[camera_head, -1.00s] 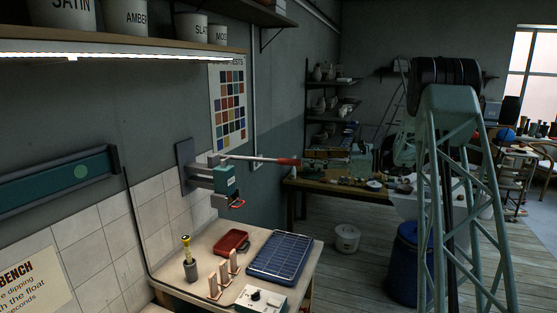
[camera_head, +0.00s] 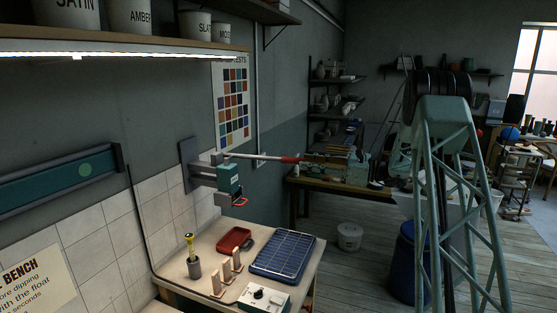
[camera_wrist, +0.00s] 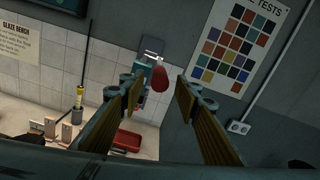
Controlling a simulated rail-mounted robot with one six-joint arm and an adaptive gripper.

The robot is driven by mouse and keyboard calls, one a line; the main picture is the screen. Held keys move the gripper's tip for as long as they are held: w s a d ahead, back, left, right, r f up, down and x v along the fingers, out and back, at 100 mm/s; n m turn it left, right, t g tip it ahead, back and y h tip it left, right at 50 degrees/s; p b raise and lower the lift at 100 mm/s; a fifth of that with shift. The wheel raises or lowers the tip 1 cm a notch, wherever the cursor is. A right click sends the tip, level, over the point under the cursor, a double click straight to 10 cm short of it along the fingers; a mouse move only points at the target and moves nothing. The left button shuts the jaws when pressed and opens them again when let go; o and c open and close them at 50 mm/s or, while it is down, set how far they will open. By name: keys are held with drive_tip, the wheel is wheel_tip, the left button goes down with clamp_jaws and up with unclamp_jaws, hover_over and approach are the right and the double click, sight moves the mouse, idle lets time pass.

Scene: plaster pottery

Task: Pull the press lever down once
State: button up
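The teal press (camera_head: 228,179) is mounted on the wall above the bench. Its lever (camera_head: 258,157) sticks out to the right, nearly level, with a red grip (camera_head: 289,160) at the end. A red bracket hangs from the press's lower front. My gripper (camera_head: 308,158) is just right of the red grip in the head view. In the wrist view my gripper (camera_wrist: 158,88) is open, its ochre-padded fingers wide apart. The red grip (camera_wrist: 158,77) appears end-on in the gap between them, touching neither finger. How deep it lies between the fingers I cannot tell.
Below the press, the bench holds a red tray (camera_head: 234,240), a blue rack (camera_head: 284,255), a yellow-topped float in a cup (camera_head: 193,262), upright test pieces (camera_head: 226,275) and a control box (camera_head: 264,298). A shelf (camera_head: 110,42) hangs above left.

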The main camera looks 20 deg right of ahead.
sight(284, 159)
drive_tip(key=shift+p+x, duration=0.6)
drive_tip(key=shift+x, duration=6)
drive_tip(key=shift+c, duration=0.7)
clamp_jaws()
